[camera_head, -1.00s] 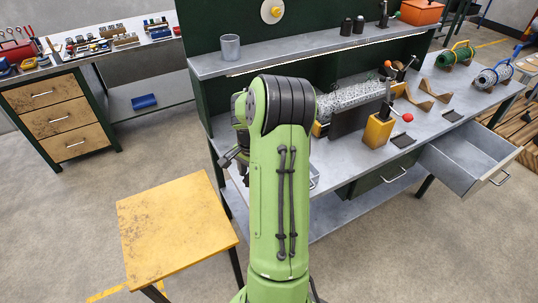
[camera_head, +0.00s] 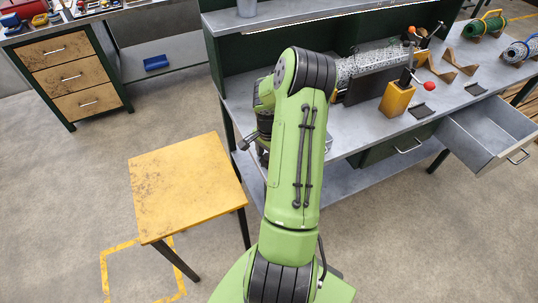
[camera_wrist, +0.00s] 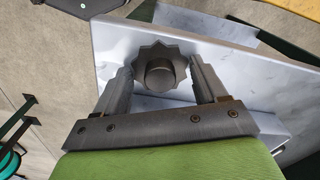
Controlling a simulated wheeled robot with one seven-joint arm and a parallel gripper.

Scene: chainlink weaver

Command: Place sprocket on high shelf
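A dark grey toothed sprocket (camera_wrist: 137,66) with a round hub sits between the two fingertips of my gripper (camera_wrist: 160,68) in the wrist view. The fingers meet its toothed rim on both sides, and it looks held. A pale metal surface lies behind it. In the head view my gripper (camera_head: 247,143) is partly hidden by my arm, by the left end of the workbench, and the sprocket cannot be made out. The high shelf (camera_head: 290,13) runs above the workbench (camera_head: 350,130); only its front part shows at the top edge.
A grey cup (camera_head: 247,8) stands on the high shelf's left part. A yellow table (camera_head: 185,185) stands left of my arm. An open drawer (camera_head: 487,133) juts out at the bench's right. A yellow block (camera_head: 397,100) and a mesh roll (camera_head: 385,60) occupy the bench top.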

